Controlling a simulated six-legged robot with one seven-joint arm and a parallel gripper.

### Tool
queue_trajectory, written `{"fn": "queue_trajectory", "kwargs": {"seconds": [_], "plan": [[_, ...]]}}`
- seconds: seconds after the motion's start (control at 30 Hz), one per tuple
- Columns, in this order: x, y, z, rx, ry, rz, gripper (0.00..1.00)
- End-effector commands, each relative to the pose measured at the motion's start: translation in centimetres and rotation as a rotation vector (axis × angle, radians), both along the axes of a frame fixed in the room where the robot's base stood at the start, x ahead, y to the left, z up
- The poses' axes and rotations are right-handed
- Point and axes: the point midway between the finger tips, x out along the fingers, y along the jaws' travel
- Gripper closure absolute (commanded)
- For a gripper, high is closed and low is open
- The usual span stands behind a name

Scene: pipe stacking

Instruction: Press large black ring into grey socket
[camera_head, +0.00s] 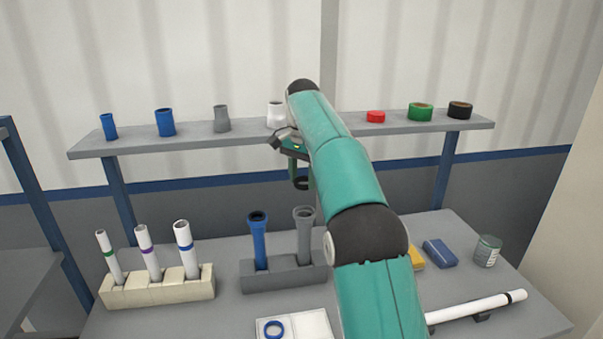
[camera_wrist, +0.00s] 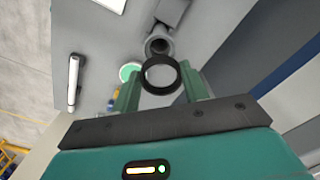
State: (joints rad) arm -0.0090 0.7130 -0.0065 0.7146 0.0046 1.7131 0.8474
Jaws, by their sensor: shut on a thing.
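My gripper (camera_head: 300,172) is shut on the large black ring (camera_head: 301,184), which hangs between its fingers above the grey socket pipe (camera_head: 304,232). In the wrist view the ring (camera_wrist: 146,82) sits between the two green fingers of my gripper (camera_wrist: 161,87). The open mouth of the grey socket (camera_wrist: 158,44) shows beyond the ring, apart from it and slightly up in the picture. The grey socket stands upright in the right part of a grey block, beside a blue pipe (camera_head: 258,240). My arm hides part of the shelf and the table.
The block (camera_head: 285,279) stands mid-table. A cream holder (camera_head: 160,291) with several white pipes is to the left. The shelf (camera_head: 180,144) behind carries pipe pieces and tape rolls. A white plate (camera_head: 304,322) with a blue ring is in front. A jar (camera_head: 487,251) stands at right.

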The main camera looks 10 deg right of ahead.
Motion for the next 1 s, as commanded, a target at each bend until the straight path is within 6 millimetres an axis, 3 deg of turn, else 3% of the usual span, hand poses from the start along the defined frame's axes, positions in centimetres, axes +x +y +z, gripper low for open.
{"fn": "queue_trajectory", "kwargs": {"seconds": [0.27, 0.7, 1.0], "plan": [[-0.6, 0.0, -1.1, 0.000, 0.001, -0.002, 0.77], [-0.5, -0.1, -5.2, 0.000, 0.004, -0.002, 0.77], [-0.2, 0.0, -7.0, 0.000, 0.000, -0.001, 0.77]]}}
